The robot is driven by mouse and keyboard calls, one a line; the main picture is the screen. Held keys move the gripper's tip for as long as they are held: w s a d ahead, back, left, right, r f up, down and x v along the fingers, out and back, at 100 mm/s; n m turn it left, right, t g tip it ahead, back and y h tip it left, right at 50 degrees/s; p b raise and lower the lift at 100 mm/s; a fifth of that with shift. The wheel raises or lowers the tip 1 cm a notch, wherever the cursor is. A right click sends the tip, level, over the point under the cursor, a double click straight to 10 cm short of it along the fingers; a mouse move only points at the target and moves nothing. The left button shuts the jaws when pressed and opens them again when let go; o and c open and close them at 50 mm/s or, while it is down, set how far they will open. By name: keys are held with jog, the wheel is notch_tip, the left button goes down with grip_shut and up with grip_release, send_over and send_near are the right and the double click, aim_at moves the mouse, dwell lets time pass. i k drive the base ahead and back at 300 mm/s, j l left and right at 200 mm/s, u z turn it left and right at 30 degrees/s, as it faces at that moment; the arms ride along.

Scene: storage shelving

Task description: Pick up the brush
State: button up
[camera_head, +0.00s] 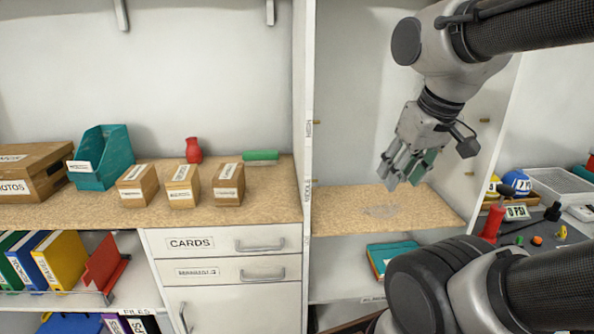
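The likely brush (260,156) is a small object with a green top and a pale underside. It lies on the brown shelf top (270,200), against the back wall and just left of the white divider. My gripper (404,176) hangs in the compartment right of that divider, well to the right of the brush and apart from it. It points downward with its grey fingers spread and a teal-green part showing at the right finger. I see nothing held between the fingers.
A red vase (193,150) stands left of the brush. Several small labelled boxes, such as this one (229,184), stand in front. The upright divider (306,150) separates my gripper from the brush's shelf. A teal bin (108,155) stands farther left. The shelf below my gripper is mostly bare.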

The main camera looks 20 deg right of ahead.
aim_at(251, 158)
jog(key=i+j, duration=0.2)
jog(key=j, duration=0.15)
jog(key=i+j, duration=0.4)
jog(key=j, duration=0.25)
jog(key=i, duration=0.15)
